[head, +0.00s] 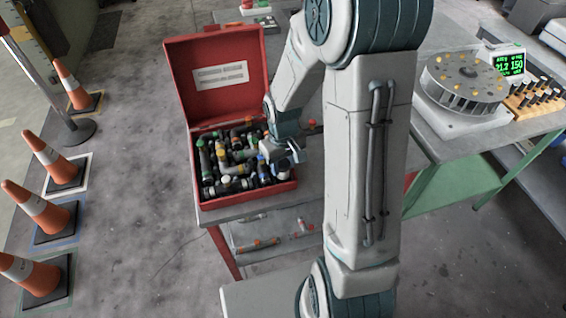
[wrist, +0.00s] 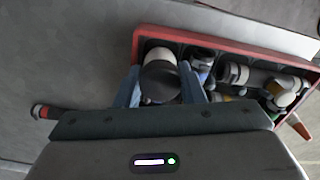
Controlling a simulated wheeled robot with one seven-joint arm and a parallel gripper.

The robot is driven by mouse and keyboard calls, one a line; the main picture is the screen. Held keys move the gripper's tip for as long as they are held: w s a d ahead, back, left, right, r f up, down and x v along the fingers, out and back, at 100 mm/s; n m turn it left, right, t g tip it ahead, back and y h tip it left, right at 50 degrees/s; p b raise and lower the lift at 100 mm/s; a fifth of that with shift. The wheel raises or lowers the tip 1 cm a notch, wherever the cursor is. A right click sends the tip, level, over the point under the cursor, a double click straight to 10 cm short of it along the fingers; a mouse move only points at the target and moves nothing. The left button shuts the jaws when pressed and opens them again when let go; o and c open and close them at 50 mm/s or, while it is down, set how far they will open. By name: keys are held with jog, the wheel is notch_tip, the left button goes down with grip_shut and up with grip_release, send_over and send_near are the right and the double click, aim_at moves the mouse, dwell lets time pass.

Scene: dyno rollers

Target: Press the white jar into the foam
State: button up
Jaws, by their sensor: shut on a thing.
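The white jar (head: 284,168) is at the front right corner of an open red case (head: 245,193). It also shows in the wrist view (wrist: 160,62) as a white band with a dark rounded end. My gripper (head: 283,156) points down over that corner. In the wrist view, its two blue fingers (wrist: 160,82) stand on either side of the jar, shut on it. The dark foam inside the case is mostly covered by closely packed fittings. The jar's lower end is hidden, so I cannot tell how deep it sits.
The case's raised red lid (head: 212,80) stands behind its contents. A dark piece with a red end (wrist: 45,111) lies on the table outside the case. A round grey carousel (head: 463,80) stands on the right bench. Orange cones (head: 47,208) stand on the floor at left.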

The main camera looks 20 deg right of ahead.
jog(key=shift+f, duration=0.15)
jog(key=shift+f+b, duration=0.3)
jog(key=shift+b, duration=0.05)
jog(key=shift+f+b, duration=0.35)
jog(key=o, duration=1.1)
jog(key=shift+c, duration=0.2)
jog(key=shift+r, duration=0.1)
notch_tip(320, 180, up, 14)
jog(key=s+r+m+t, duration=0.1)
jog(key=s+r, duration=0.1)
jog(key=s, duration=0.5)
jog(key=s+r+m+t, duration=0.2)
jog(key=s+r, duration=0.1)
jog(key=s, duration=0.4)
